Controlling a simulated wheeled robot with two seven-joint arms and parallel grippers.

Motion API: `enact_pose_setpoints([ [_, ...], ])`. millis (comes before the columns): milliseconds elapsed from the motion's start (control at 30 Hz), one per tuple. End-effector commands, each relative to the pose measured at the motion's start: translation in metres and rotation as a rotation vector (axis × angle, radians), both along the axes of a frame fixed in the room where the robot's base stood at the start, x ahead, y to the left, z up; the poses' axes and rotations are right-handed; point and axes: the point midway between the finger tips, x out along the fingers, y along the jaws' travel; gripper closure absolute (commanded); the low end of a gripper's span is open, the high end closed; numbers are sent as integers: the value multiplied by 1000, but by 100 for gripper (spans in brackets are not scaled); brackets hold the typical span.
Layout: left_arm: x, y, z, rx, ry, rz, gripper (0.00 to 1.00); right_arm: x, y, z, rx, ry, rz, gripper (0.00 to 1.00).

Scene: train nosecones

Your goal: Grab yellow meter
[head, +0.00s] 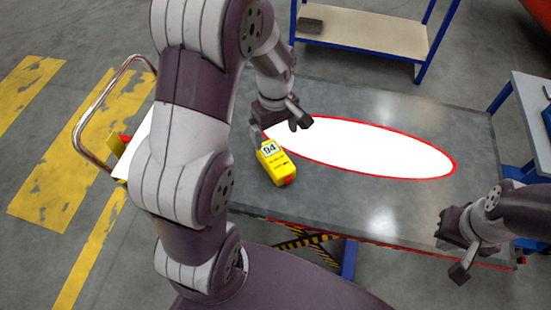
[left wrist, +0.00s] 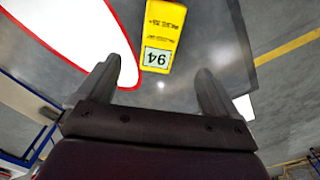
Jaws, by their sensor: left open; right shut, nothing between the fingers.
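The yellow meter (head: 275,167) lies on the grey table top, near its front left part, with a label reading 94 and a red end. In the left wrist view the meter (left wrist: 161,30) is ahead of the fingers, between their lines, with its 94 label nearest me. My left gripper (head: 279,115) is open and just beyond the meter in the head view; in the left wrist view its two fingers (left wrist: 155,82) are apart with nothing between them. My right gripper (head: 462,255) is shut and empty at the table's front right corner, far from the meter.
A white ellipse with a red outline (head: 370,147) is marked on the table (head: 400,105), right of the meter. A shelf with a beige top (head: 365,33) stands behind. A cart with a curved handle (head: 85,125) is at left. A blue-framed bench (head: 535,110) is at right.

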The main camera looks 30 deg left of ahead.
Motion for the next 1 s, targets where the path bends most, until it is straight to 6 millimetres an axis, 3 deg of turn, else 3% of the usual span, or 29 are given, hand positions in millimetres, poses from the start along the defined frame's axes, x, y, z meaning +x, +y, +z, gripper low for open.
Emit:
enact_pose_setpoints([
  [200,-1,0,-47,-1,6,-2,6,0,0,10,0,0,0,100],
  [367,-2,0,-65,0,5,-3,6,0,0,16,0,0,0,100],
  [600,-5,2,-106,-1,3,-5,6,0,0,30,0,0,0,100],
  [867,-4,2,-113,0,0,-5,6,0,0,29,0,0,0,100],
  [1000,-4,2,-112,0,0,-5,52,0,0,29,0,0,0,100],
])
